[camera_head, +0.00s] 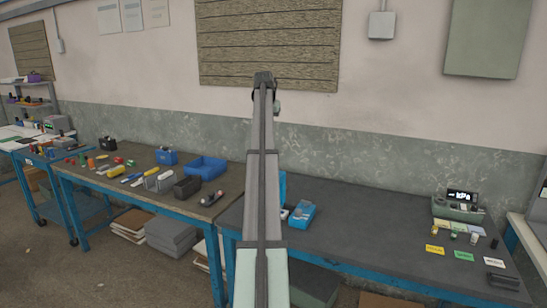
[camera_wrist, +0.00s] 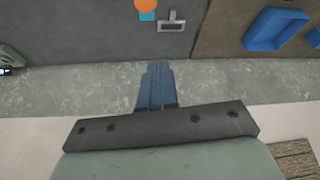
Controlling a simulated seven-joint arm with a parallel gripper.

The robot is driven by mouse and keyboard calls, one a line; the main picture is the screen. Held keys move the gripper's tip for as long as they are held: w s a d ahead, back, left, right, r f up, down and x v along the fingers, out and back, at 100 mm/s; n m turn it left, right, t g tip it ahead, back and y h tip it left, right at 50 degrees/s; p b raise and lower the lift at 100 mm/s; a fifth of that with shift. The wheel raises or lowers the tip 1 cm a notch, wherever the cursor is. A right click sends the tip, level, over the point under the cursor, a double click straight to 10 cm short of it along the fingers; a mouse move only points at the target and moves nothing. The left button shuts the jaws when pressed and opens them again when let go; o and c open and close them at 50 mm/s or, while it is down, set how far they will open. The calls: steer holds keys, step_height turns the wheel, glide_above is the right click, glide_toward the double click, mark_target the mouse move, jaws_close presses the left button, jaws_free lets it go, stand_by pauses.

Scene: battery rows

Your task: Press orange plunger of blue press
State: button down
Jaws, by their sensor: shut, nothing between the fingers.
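The orange plunger (camera_wrist: 148,4) shows as a round orange top at the upper edge of the wrist view. A small part of the blue press (camera_wrist: 147,16) shows just below it; the rest is out of frame. In the head view a blue upright part (camera_head: 282,186), probably the press, stands mostly behind my arm, and no orange shows there. My gripper (camera_wrist: 157,66) is shut and empty, its blue fingers together. In the wrist view the fingertips point towards the plunger but are apart from it. In the head view my raised arm hides the fingers.
A blue open box (camera_head: 301,216) sits on the dark table (camera_head: 370,224) right of my arm. A green device (camera_head: 458,207) and several cards are at the table's right. The left table holds a blue bin (camera_head: 206,168) and many small items. The dark table's middle is clear.

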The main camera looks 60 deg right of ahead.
steer(key=shift+s+a+f+m+g+y, duration=0.15)
steer(key=shift+s+a+m+g+y, duration=0.2)
steer(key=shift+m, duration=0.25)
steer(key=shift+s+a+f+m+g+y, duration=0.2)
steer(key=shift+a+m+y, duration=0.25)
steer(key=shift+m, duration=0.15)
steer(key=x, duration=1.2)
steer(key=shift+a+f, duration=0.25)
steer(key=shift+f, duration=0.75)
steer(key=shift+f, duration=0.15)
